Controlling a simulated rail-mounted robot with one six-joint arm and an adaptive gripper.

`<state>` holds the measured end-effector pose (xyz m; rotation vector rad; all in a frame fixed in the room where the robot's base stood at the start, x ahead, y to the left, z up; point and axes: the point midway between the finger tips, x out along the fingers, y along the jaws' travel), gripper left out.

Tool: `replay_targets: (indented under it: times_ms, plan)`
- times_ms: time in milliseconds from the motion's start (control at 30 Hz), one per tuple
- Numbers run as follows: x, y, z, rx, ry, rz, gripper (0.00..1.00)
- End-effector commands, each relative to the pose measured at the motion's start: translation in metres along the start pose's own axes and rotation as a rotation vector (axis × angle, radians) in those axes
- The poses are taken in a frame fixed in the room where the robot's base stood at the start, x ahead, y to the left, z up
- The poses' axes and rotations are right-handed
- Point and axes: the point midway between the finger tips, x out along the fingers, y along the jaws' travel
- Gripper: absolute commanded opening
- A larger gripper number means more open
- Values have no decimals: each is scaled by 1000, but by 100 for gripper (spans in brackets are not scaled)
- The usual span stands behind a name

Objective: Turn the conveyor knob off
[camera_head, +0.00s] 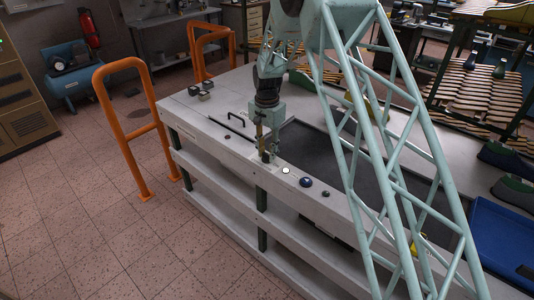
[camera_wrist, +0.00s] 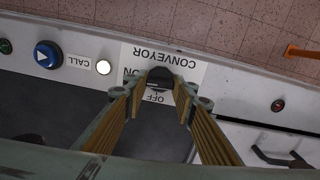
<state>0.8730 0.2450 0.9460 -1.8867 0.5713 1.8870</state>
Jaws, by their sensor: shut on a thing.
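The dark conveyor knob (camera_wrist: 160,77) sits on a white label plate (camera_wrist: 188,66) reading CONVEYOR, ON and OFF, upside down in the wrist view. ON is partly covered beside the knob, and OFF reads just below it. My gripper (camera_wrist: 160,88) reaches down over the panel with its fingers on either side of the knob, shut on it. The knob's pointer direction is too small to tell. In the head view my gripper (camera_head: 266,150) is at the front edge of the conveyor table, and the knob is hidden by it.
The dark belt (camera_head: 320,155) lies behind. Orange rails (camera_head: 130,115) stand at left.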

Motion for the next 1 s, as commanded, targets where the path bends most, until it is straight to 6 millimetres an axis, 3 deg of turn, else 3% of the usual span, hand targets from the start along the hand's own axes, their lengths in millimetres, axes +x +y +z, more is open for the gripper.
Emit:
replay_targets:
  times_ms: [1000]
  plan:
    - [0, 0, 0, -734, 1, -1, 14]
